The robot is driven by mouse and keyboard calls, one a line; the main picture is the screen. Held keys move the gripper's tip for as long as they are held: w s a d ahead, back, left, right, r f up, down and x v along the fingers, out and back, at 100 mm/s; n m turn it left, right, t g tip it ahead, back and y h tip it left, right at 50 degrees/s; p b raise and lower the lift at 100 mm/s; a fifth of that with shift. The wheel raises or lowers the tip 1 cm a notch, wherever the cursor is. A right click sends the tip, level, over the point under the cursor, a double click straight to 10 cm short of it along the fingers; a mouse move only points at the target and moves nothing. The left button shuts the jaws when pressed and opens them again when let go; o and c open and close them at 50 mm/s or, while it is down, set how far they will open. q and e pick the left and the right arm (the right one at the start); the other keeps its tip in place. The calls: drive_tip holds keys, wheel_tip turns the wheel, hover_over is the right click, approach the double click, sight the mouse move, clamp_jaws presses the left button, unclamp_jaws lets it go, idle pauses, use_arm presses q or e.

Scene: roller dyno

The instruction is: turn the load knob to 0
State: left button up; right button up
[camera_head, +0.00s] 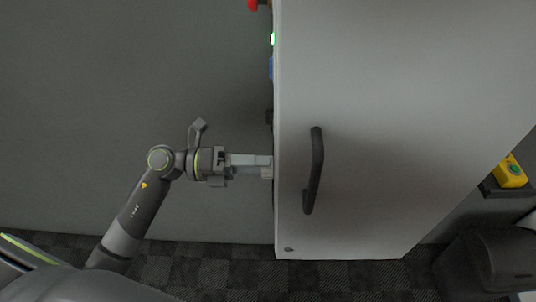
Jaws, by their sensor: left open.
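The cabinet's left face is seen almost edge-on, with controls sticking out along it. A small dark knob-like part (269,117) shows on that face; I cannot tell whether it is the load knob, and no dial marking or 0 is readable. My left gripper (266,167) points right, with its fingertips at the cabinet's left edge, below that dark part in the picture. It is open. Whether its fingers surround or touch a knob is hidden by the viewing angle. My right gripper is not in view.
The grey cabinet (390,90) has a black handle (316,170) on its near face. A red button (253,5), a green light (272,39) and a blue part (271,68) line its left edge. A yellow box (510,172) stands at right.

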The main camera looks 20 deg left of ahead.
use_arm(q)
drive_tip(key=shift+a+f, duration=0.1)
drive_tip(key=b+v, duration=0.5)
drive_tip(key=v, duration=1.1)
drive_tip(key=shift+w+a, duration=0.2)
drive_tip(key=shift+a, duration=0.15)
